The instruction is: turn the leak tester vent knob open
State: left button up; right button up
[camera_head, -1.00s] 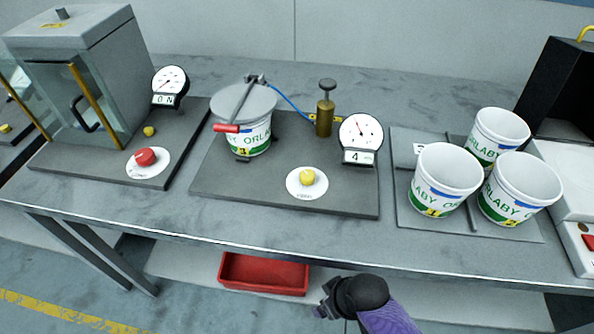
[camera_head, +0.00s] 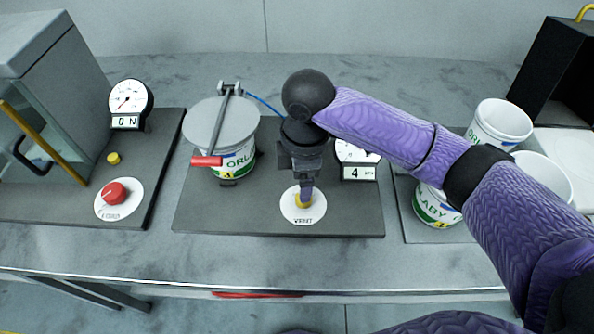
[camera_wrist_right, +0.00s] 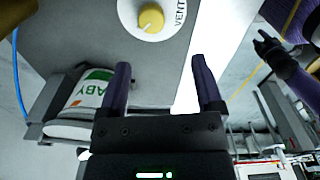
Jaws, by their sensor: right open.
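The yellow vent knob (camera_head: 303,201) sits on a white round plate marked VENT, on the leak tester's dark base (camera_head: 240,222). My right gripper (camera_head: 306,188) points down over the knob and partly hides it in the head view. In the right wrist view, the knob (camera_wrist_right: 151,18) lies beyond the gap between the open, empty fingers (camera_wrist_right: 161,65); I cannot tell whether they touch it. The tester's lidded pot (camera_head: 232,150) stands behind and left. The gauge (camera_head: 357,165) is partly hidden by my arm. My left gripper (camera_wrist_right: 270,46) shows small in the wrist view, its jaws unclear.
A red knob (camera_head: 115,193) on another station lies to the left, beside a grey cabinet (camera_head: 35,75). White tubs (camera_head: 500,122) stand to the right, partly behind my right arm. The bench front (camera_head: 180,255) is clear.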

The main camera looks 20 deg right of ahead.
jog(key=shift+w+d+r, duration=0.3)
jog(key=shift+w+d, duration=0.15)
jog(key=shift+w, duration=0.25)
jog(key=f+b, duration=0.1)
jog(key=f, duration=0.2)
jog(key=f+b, duration=0.1)
jog(key=f, duration=0.2)
jog(key=f+b, duration=0.1)
jog(key=f, duration=0.2)
jog(key=shift+s+f, duration=0.25)
pick_arm(q)
jog(key=f, duration=0.3)
jog(key=shift+s+a, duration=0.15)
jog(key=shift+a, duration=0.25)
